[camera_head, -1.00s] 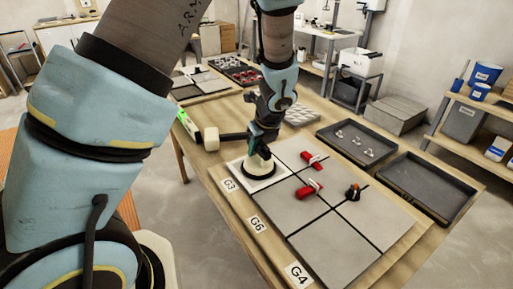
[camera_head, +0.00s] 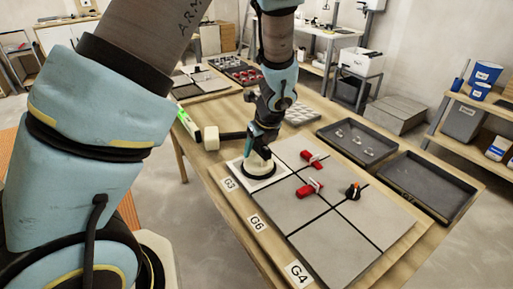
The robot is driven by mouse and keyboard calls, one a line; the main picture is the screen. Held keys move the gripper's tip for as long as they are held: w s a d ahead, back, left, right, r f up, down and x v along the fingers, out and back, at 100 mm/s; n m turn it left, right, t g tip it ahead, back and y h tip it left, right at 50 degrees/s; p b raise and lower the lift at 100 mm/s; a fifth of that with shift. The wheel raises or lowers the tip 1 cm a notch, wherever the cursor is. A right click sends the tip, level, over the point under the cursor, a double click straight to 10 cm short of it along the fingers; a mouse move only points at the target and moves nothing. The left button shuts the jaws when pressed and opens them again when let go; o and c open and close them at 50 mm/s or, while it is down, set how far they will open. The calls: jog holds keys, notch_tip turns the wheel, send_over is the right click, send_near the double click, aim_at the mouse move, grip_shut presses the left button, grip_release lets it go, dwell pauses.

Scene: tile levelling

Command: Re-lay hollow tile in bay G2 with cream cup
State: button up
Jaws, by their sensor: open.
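The cream cup (camera_head: 258,169), a round pale pad with a dark upper part, stands in the corner bay by the G3 card (camera_head: 229,185). That bay has a pale, whitish surface (camera_head: 240,178); I cannot tell whether it is a tile or bare bed. My gripper (camera_head: 260,151) is open and points down at the top of the cup, with its fingers around or just above it. It hides part of the cup. Grey tiles (camera_head: 319,246) fill the other bays I see. I see no G2 card.
A pale-headed mallet (camera_head: 211,138) and a green level (camera_head: 187,124) lie left of the gripper. An empty dark tray (camera_head: 428,187) is at right.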

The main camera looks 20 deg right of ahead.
jog(key=v, duration=1)
jog(key=shift+r+b, duration=0.4)
jog(key=s+a+r+n+g+h, duration=0.1)
jog(key=a+n+g, duration=0.2)
jog(key=a+n, duration=2.7)
jog(key=n, duration=0.2)
jog(key=shift+a+n, duration=0.35)
jog(key=shift+n, duration=0.05)
jog(key=shift+s, duration=0.1)
